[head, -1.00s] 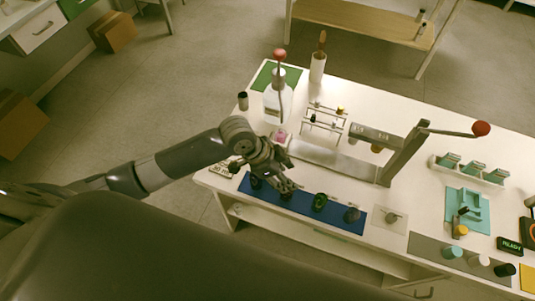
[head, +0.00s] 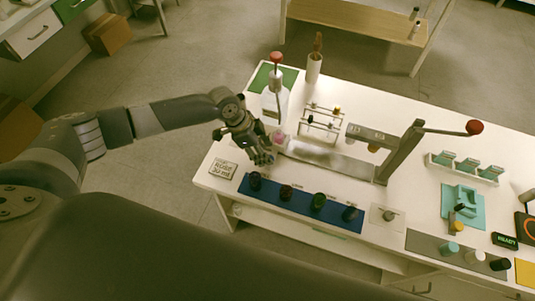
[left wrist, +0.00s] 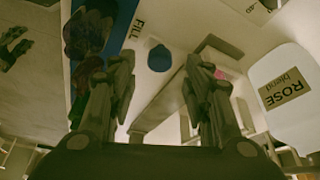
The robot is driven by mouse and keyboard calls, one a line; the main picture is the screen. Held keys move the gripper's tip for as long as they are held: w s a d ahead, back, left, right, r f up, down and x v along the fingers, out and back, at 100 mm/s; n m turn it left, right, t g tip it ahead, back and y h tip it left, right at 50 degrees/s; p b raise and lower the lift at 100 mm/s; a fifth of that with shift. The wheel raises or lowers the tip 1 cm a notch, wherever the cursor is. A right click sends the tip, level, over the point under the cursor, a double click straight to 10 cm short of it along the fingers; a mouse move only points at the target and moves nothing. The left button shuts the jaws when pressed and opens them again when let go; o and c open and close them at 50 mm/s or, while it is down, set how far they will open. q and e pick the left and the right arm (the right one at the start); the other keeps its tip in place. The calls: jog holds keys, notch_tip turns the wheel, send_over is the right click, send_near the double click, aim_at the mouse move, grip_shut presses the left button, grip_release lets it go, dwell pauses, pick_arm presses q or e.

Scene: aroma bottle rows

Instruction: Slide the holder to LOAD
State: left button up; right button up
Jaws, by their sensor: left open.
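My left gripper (head: 264,158) is open over the left end of the white table, close to the left end of the pale slide track (head: 335,160). A small pink piece (head: 278,136) sits just behind its fingers at that end; I cannot tell if this is the holder or something in it. In the left wrist view the open fingers (left wrist: 158,85) point at the track, with a dark blue round piece (left wrist: 159,58) between and beyond them. A FILL label (left wrist: 136,24) shows there. No LOAD label is readable. My right gripper is out of view.
The white ROSE blend bottle (head: 270,103) with a red-topped pump stands behind the gripper. A blue mat (head: 270,192) with several dark bottles (head: 318,203) lies in front. A red-knobbed lever press (head: 400,152) stands to the right. A ROSE card (head: 223,169) lies front left.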

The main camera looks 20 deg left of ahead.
aim_at(275, 149)
pick_arm(q)
jog(key=shift+x, duration=1.95)
